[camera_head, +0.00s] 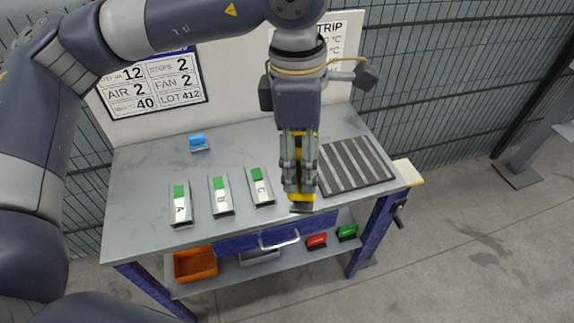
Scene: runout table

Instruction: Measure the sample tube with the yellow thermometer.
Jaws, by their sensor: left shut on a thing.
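My left gripper (299,185) points down over the front edge of the table, right of the block marked C. It is shut on the yellow thermometer (300,196), which shows between and just below the fingers; the fingers hide much of it. A small dark grey piece (302,208) shows right under the yellow part; I cannot tell whether they touch. I cannot make out a sample tube for certain. Three metal blocks with green ends, marked A (181,208), B (221,200) and C (261,190), stand in a row on the table. My right gripper is not in view.
The grey table (150,165) has free room behind the blocks. A blue item (198,142) lies at the back, a dark striped rack (355,165) at the right. The lower shelf holds an orange bin (195,264), a red item (317,240) and a green item (347,232).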

